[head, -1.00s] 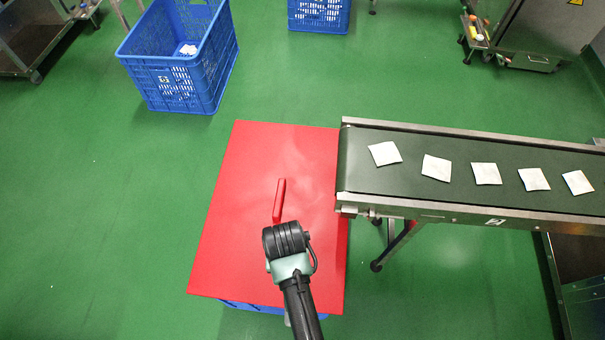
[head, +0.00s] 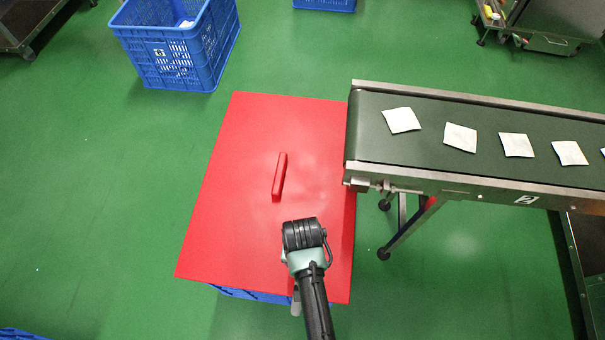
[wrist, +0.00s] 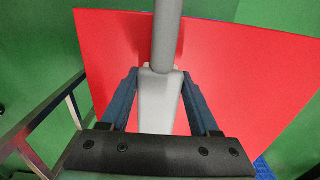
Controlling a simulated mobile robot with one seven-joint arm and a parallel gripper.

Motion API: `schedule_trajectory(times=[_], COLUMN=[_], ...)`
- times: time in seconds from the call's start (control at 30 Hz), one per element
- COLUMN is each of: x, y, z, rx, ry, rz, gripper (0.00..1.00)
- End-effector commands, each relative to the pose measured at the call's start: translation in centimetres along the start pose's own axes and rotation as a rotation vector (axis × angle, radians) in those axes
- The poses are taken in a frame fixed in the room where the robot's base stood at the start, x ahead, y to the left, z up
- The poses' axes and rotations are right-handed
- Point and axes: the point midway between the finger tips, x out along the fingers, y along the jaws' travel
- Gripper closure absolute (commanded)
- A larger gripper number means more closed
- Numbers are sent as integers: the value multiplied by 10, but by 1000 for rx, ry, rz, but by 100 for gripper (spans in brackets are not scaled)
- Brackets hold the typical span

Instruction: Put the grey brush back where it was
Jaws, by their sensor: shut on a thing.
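The grey brush (wrist: 160,100) is held between the two dark blue fingers of my gripper (wrist: 160,80) in the wrist view. Its round light-grey handle runs up out of the top of that picture, and its far end is out of sight. My gripper is over the near right part of the red lid (head: 232,150). In the head view my own wrist hides the fingers. A small light-grey bit beside my wrist (head: 296,302) may be part of the brush; I cannot tell.
The red lid has a raised handle (head: 280,176) and lies on a blue crate (head: 250,294). A conveyor (head: 480,130) with several white teabags (head: 402,120) stands at the right, close to the lid. Another blue crate (head: 175,60) is at the back left. Green floor is clear at left.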

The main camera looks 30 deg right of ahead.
Motion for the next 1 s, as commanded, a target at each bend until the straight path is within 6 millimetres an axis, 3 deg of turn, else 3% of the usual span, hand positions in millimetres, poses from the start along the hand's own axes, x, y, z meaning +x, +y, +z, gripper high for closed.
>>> schedule_trajectory(times=[0.1, 0.2, 0.57, 0.6, 0.73, 1.0], x=[22, 31, 34, 33, 33, 33], y=[0, 0, 0, 0, 0, 0], z=[0, 0, 0, 0, 0, 0], rx=[0, 0, -1, -1, -1, -1], ry=[-2, -2, -1, -1, -1, -1], rz=[1, 1, 1, 1, 1, 1], gripper=[90, 90, 90, 32, 9, 8])
